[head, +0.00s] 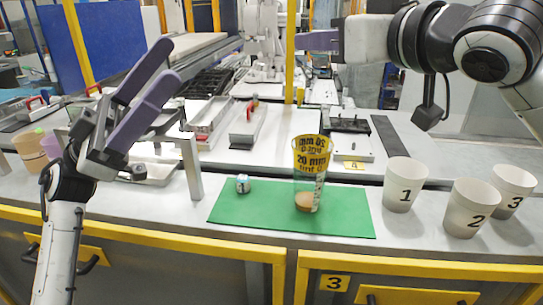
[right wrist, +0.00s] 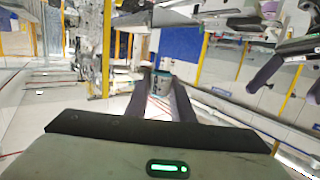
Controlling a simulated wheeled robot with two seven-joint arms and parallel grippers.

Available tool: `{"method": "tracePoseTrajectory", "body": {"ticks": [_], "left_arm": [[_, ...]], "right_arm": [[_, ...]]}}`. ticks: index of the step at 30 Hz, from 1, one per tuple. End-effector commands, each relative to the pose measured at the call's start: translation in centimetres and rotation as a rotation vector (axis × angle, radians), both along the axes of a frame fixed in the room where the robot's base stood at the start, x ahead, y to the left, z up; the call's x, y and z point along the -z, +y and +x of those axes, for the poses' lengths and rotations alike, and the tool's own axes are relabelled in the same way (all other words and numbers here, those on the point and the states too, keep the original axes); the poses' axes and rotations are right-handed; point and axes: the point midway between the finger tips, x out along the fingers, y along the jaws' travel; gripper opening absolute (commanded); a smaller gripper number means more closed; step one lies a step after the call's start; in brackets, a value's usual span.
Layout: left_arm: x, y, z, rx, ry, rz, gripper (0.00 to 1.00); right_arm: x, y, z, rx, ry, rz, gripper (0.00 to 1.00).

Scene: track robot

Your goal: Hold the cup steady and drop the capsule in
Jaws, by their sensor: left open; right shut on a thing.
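A clear tumbler with a yellow printed band (head: 310,172) stands upright on the green mat (head: 245,212), with brown at its bottom. A small silver-blue round thing (head: 242,184) lies on the mat to its left. My left gripper (head: 160,68) is open and empty, raised at the left, apart from the tumbler. My right gripper (head: 305,40) is high above and behind the tumbler in the head view. In the right wrist view its purple fingers are shut on a small blue-grey thing (right wrist: 160,77); I cannot tell whether this is the capsule.
White cups numbered 1 (head: 404,186), 2 (head: 470,208) and 3 (head: 512,190) stand right of the mat. A metal stand (head: 190,165) is near my left gripper. Trays (head: 213,118) lie behind the mat. The bench front has a yellow edge (head: 400,264).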

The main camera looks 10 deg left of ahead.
Motion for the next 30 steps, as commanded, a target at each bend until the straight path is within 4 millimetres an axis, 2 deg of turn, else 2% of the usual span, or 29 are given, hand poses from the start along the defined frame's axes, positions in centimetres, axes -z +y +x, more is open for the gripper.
{"method": "tracePoseTrajectory", "body": {"ticks": [1,3,7,9,13,18,24,30], "left_arm": [[1.9,-2.5,-0.3,0.079,0.06,0.042,0.76],[4.4,-5.7,-1.0,0.185,0.146,0.099,0.76],[8.9,-10.9,-2.9,0.364,0.304,0.204,0.76],[11.4,-13.5,-2.7,0.397,0.389,0.293,0.76],[13.7,-14.4,1.8,0.253,0.457,0.438,0.76],[15.6,-14.1,6.3,0.091,0.51,0.555,0.76],[16.3,-13.9,8.5,0.009,0.533,0.605,0.76],[16.3,-16.2,9.5,0.006,0.533,0.605,0.76]], "right_arm": [[0.0,0.0,0.0,0.0,0.0,0.0,0.0],[0.0,0.0,0.0,0.0,0.0,0.0,0.0],[0.0,0.0,0.0,0.0,0.0,0.0,0.0],[0.0,0.0,0.0,0.0,0.0,0.0,0.0],[0.0,0.0,0.0,0.0,0.0,0.0,0.0],[0.0,0.0,0.0,0.0,0.0,0.0,0.0],[0.0,0.0,0.0,0.0,0.0,0.0,0.0],[0.0,0.0,0.0,0.0,0.0,0.0,0.0]]}}
